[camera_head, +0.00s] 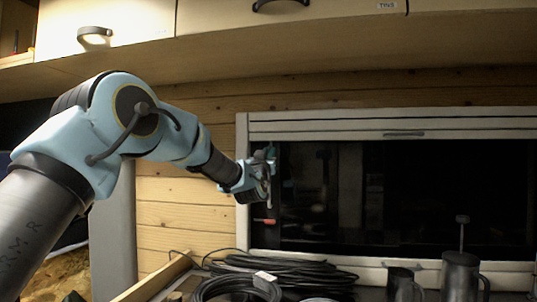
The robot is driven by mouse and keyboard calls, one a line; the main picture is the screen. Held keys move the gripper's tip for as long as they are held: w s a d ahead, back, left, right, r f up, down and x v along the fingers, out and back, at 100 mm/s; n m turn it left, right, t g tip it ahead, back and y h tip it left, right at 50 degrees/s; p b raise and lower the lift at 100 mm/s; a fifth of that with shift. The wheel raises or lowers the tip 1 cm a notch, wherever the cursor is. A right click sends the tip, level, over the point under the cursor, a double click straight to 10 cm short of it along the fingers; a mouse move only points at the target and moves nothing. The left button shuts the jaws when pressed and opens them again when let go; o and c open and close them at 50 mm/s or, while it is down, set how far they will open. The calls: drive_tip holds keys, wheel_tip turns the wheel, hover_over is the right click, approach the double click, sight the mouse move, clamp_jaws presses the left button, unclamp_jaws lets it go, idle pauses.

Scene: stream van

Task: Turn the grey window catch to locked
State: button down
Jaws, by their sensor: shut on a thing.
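My gripper (268,176) is at the left side of the window (400,195), close against its pale frame (242,135). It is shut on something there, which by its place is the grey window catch. The catch is hidden behind the gripper and too small to make out, so its turn angle cannot be told. My blue and grey arm reaches in from the left. The window pane is dark, with faint reflections.
A small red-orange piece (265,220) shows just below the gripper. Black cable coils (285,272) lie on the counter below. A dark mug (402,284) and a dark press pot (461,275) stand at right. Cabinets (330,15) hang above.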

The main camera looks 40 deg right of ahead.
drive_tip(key=shift+n+b, duration=0.3)
drive_tip(key=shift+b, duration=0.05)
drive_tip(key=n+t+y, duration=0.1)
drive_tip(key=n+y, duration=0.2)
drive_tip(key=n, duration=0.4)
drive_tip(key=n+y, duration=0.2)
drive_tip(key=n, duration=0.5)
drive_tip(key=n+t+y, duration=0.1)
drive_tip(key=n+y, duration=0.2)
drive_tip(key=n, duration=0.4)
drive_tip(key=shift+s+d+r+n+t+y+b, duration=0.15)
drive_tip(key=shift+s+r+n+t+y+b, duration=0.15)
drive_tip(key=shift+b, duration=0.1)
drive_tip(key=c, duration=0.9)
unclamp_jaws()
drive_tip(key=shift+o, duration=0.2)
